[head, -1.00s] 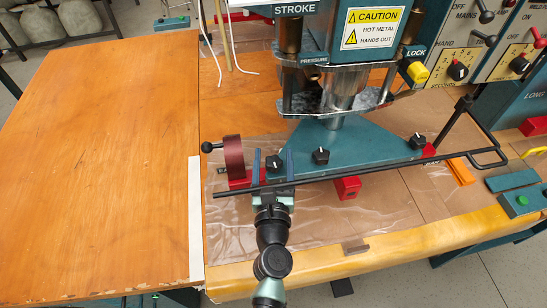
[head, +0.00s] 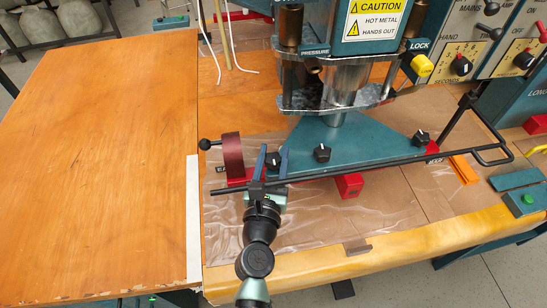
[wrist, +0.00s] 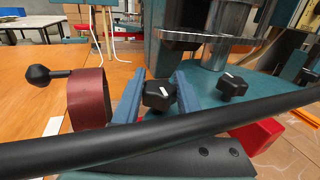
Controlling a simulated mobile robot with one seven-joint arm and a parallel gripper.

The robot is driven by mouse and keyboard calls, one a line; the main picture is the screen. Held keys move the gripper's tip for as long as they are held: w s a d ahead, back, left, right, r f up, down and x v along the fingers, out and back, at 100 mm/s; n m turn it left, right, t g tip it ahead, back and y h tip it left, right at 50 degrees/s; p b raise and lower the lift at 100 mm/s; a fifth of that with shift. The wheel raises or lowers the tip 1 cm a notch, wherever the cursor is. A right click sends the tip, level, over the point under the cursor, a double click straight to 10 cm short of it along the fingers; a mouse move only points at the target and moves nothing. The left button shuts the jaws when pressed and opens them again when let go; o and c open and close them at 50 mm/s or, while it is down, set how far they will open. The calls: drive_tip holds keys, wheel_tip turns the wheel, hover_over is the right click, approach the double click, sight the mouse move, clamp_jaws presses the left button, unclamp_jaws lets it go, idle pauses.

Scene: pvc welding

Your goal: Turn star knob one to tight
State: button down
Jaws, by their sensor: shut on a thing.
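Three black star knobs with white marks stand along the blue-green plate (head: 350,137). The leftmost knob (head: 273,160) is between my gripper's two blue fingers; which knob is number one I cannot read. In the wrist view this knob (wrist: 159,95) sits between the fingertips, its white mark pointing up and right. My gripper (wrist: 158,98) is shut on it. The middle knob (head: 322,153) and right knob (head: 421,138) stand apart from the gripper. The middle one also shows in the wrist view (wrist: 231,87).
A long black bar (head: 370,171) crosses in front of the knobs, near my wrist. A maroon round part (head: 231,153) with a black ball handle (head: 205,144) stands left of the gripper. A red block (head: 349,186) lies right. The wooden table (head: 95,170) is clear at left.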

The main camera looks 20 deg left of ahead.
drive_tip(key=shift+c, duration=2)
unclamp_jaws()
drive_tip(key=b+v, duration=0.2)
drive_tip(key=v, duration=1.1)
